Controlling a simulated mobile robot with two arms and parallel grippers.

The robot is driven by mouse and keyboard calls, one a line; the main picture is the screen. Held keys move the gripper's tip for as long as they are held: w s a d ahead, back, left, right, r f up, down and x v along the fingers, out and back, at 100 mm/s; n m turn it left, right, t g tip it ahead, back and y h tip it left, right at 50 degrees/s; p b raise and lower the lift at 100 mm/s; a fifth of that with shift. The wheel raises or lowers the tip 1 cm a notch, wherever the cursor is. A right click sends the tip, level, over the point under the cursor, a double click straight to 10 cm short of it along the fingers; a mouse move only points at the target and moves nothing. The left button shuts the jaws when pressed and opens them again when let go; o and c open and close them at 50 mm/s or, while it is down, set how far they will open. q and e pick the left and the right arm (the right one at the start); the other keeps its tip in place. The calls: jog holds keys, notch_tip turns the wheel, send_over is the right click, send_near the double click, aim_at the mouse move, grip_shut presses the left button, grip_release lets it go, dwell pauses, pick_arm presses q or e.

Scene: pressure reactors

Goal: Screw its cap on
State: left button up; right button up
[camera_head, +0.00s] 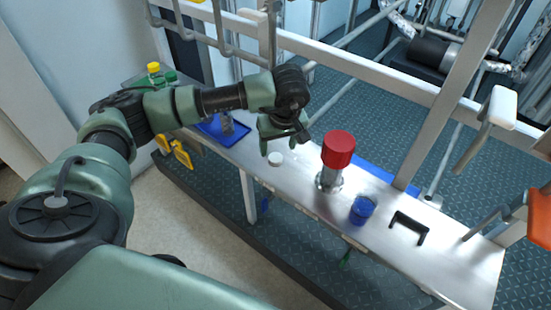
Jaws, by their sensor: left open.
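My left gripper (283,141) hangs above the bench, fingers pointing down, open, with nothing visible between them. A small round white cap (275,159) lies on the metal bench (315,210), close below the fingertips; I cannot tell how large the gap is. A small clear or grey container (227,123) stands on a blue tray (207,128) left of the gripper. Its top is too small to make out. I cannot tell which vessel the cap belongs to. My right gripper is not in view.
A red-topped metal cylinder (338,150) stands right of the gripper. A blue cup (362,208) and a black handle (408,228) are farther right. A yellow-capped bottle (154,72) stands back left beside green caps. White frame rails (345,68) run behind the bench.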

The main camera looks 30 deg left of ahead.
aim_at(275, 157)
pick_arm(q)
jog(key=shift+f, duration=0.35)
jog(key=x, duration=0.3)
jog(key=shift+s+a+f, duration=0.1)
jog(key=shift+s+f, duration=0.05)
jog(key=shift+f, duration=0.2)
jog(key=shift+a+f, duration=0.1)
jog(key=shift+f, duration=0.3)
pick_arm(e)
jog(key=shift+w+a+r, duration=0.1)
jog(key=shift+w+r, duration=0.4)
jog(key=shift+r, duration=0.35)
